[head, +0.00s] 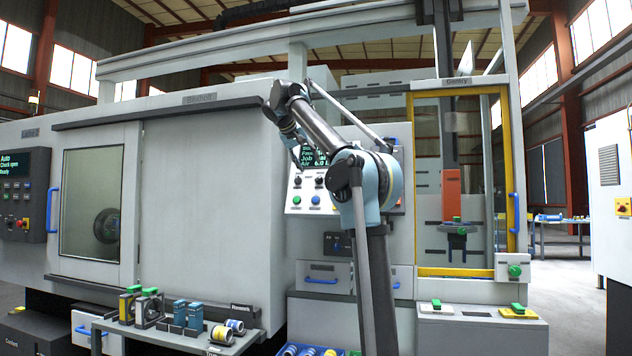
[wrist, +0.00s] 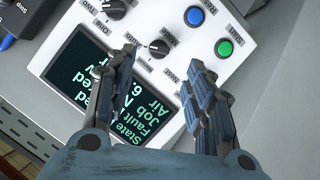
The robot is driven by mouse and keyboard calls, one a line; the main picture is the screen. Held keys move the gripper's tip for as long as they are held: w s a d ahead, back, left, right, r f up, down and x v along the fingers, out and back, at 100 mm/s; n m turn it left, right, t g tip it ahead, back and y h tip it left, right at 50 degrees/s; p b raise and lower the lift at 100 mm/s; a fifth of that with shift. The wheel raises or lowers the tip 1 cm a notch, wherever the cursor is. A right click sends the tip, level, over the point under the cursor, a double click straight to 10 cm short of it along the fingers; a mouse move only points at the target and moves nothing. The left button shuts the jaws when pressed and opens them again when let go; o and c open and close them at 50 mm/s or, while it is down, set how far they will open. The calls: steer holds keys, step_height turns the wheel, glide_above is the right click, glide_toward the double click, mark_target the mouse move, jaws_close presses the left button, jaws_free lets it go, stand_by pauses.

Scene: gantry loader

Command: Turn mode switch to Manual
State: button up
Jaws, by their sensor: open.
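A second black knob (wrist: 115,9) is at the top edge. My gripper (wrist: 163,60) is open and empty over the panel; contact with the knob cannot be told.
A blue button (wrist: 194,16) and a green button (wrist: 224,48) lie close beside the knob. The display (wrist: 90,70) is partly behind my left finger. In the head view, a side table (head: 245,343) with parts stands at the front, and a yellow-framed gantry door (head: 412,180) is on the right.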

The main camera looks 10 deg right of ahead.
mark_target(318, 178)
steer(key=x, duration=0.9)
steer(key=shift+w+d+f, duration=0.1)
steer(key=shift+w+f, duration=0.05)
steer(key=shift+f, duration=0.05)
steer(key=shift+c, duration=0.3)
steer(key=c, duration=1)
